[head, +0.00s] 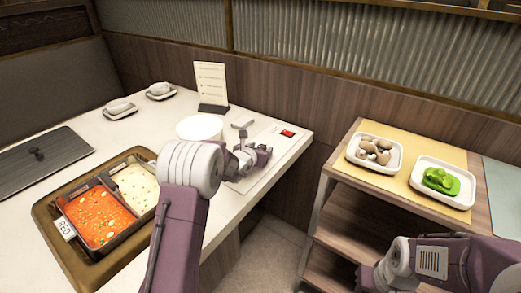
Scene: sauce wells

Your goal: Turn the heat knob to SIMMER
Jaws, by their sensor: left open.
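A pale control panel (271,140) with a small red display (288,133) lies at the right end of the white table. My left arm reaches over the table, and its gripper (262,154) is open at the panel, just in front of the red display. The heat knob cannot be made out; the gripper covers part of the panel. I cannot read any SIMMER mark. My right arm is at the lower right, with its dark end (371,275) low beside the side shelf, away from the panel. Its finger opening is not clear.
A divided pot (141,218) of red and pale broth sits left of my left arm. A white bowl (199,126) and menu stand (212,85) are behind the gripper. A side shelf (405,187) holds plates of mushrooms (374,150) and greens (441,181).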

